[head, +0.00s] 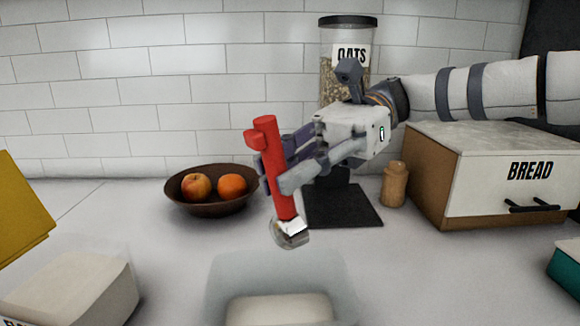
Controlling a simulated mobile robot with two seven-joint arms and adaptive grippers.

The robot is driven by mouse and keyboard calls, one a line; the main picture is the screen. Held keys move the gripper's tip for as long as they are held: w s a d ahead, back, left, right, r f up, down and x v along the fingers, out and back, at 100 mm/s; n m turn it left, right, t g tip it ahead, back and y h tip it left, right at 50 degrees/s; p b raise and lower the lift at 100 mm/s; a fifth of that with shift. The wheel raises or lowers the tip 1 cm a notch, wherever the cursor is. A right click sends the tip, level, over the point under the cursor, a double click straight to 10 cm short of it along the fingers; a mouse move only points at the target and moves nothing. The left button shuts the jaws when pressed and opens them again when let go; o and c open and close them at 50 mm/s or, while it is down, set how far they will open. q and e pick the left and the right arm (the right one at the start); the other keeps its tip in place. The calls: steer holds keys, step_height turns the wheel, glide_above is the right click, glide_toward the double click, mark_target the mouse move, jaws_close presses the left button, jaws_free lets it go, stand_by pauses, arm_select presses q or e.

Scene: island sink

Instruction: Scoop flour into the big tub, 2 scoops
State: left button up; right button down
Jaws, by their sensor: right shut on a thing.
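My right gripper (277,180) comes in from the right and is shut on the red handle of a scoop (266,140). The scoop hangs nearly upright, with its small clear or shiny bowl (290,237) at the bottom. A white patch shows in the bowl; I cannot tell whether it is flour or glare. The bowl is above the back edge of a translucent tub (225,275) with white stuff low inside. A second pale tub (95,275) is at the lower left, its label cut off. I cannot tell which is the big tub. My left gripper is not in view.
A brown fruit bowl (207,208) stands at the back left, an oats jar (348,30) at the back. A black mat (345,210), a wooden shaker (394,184) and a bread box (490,190) are right. A yellow object (20,212) is far left, a teal one (566,270) far right.

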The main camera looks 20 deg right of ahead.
mark_target(279, 139)
stand_by(0.4)
steer(key=shift+r, duration=2.05)
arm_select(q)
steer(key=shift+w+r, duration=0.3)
arm_select(e)
steer(key=shift+a+f, duration=0.1)
steer(key=shift+f, duration=0.05)
